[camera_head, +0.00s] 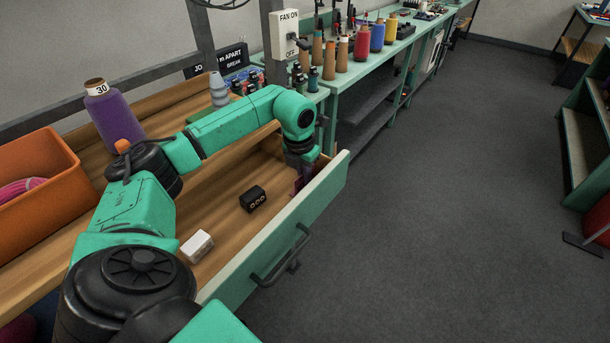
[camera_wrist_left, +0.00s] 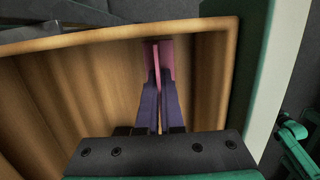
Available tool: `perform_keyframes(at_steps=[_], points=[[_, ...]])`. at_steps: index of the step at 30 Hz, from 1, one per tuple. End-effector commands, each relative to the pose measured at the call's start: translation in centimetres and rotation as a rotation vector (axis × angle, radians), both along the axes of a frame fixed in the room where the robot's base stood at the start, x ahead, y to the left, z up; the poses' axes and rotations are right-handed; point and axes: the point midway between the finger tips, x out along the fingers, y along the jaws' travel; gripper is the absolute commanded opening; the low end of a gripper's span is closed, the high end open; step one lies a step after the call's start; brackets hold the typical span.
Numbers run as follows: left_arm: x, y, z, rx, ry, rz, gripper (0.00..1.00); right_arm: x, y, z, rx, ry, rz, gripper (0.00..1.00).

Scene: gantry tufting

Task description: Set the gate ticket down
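The gate ticket (camera_wrist_left: 157,62) is a thin pink piece in the left wrist view, between the tips of my left gripper's dark fingers (camera_wrist_left: 159,88). The fingers are close together on it. In the head view my left gripper (camera_head: 301,177) points down inside the open drawer (camera_head: 325,186), at its far end near the front panel. Only a small magenta bit of the ticket shows there. Whether its lower edge touches the drawer floor I cannot tell. My right gripper is not in view.
A black block (camera_head: 253,199) and a white box (camera_head: 196,246) lie in the drawer. An orange bin (camera_head: 45,215) and a purple cone marked 30 (camera_head: 112,120) stand on the bench at left. Bare drawer floor lies between the black block and the gripper.

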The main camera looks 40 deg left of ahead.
Motion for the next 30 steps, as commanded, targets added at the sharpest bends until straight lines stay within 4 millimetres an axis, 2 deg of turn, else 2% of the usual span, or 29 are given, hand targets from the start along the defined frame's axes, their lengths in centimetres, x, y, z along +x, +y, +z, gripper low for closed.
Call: perform_keyframes(at_steps=[4,6,7,15,19,23,30], points=[[0.0,0.0,-0.5,0.0,0.0,0.0,0.0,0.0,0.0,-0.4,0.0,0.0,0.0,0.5],[0.0,0.0,-0.3,0.0,0.0,0.0,0.3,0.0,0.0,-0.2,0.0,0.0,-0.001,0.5],[0.0,0.0,-0.3,0.0,0.0,0.0,0.33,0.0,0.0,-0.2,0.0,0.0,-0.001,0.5],[0.0,0.0,-0.2,-0.001,0.0,0.0,0.33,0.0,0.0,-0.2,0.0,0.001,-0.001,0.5],[-0.1,0.0,0.7,-0.001,-0.002,0.0,0.33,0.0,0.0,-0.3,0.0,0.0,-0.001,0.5],[-0.4,0.0,3.6,-0.001,-0.007,0.0,0.33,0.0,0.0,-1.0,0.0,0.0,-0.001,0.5],[-1.5,-0.1,10.0,-0.002,-0.005,-0.001,0.33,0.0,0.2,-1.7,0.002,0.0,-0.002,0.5]])
